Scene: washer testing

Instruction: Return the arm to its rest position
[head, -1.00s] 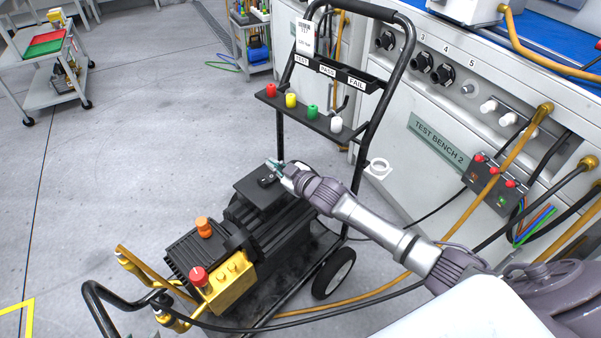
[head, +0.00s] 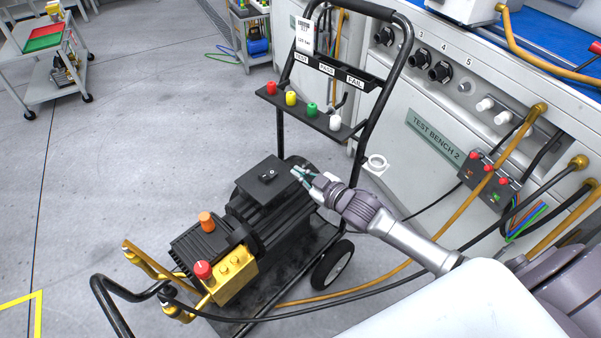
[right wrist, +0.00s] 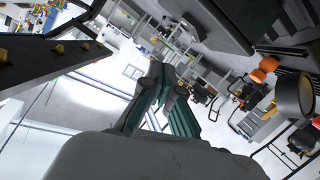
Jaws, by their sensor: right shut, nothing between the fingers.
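My right gripper (head: 303,178) is in the head view, just right of the black motor box (head: 270,178) on the pressure washer (head: 240,225). It is apart from the switch (head: 267,175) on top of that box. In the right wrist view its fingers (right wrist: 160,100) show dark and green, with nothing held between them. My right arm comes in from the lower right. My left gripper is not in view.
The black cart handle (head: 400,70) and a shelf with red, yellow, green and white caps (head: 313,110) stand beyond the gripper. Test bench 2 (head: 435,140) is at the right, with hoses and cables. Open floor (head: 120,180) lies to the left.

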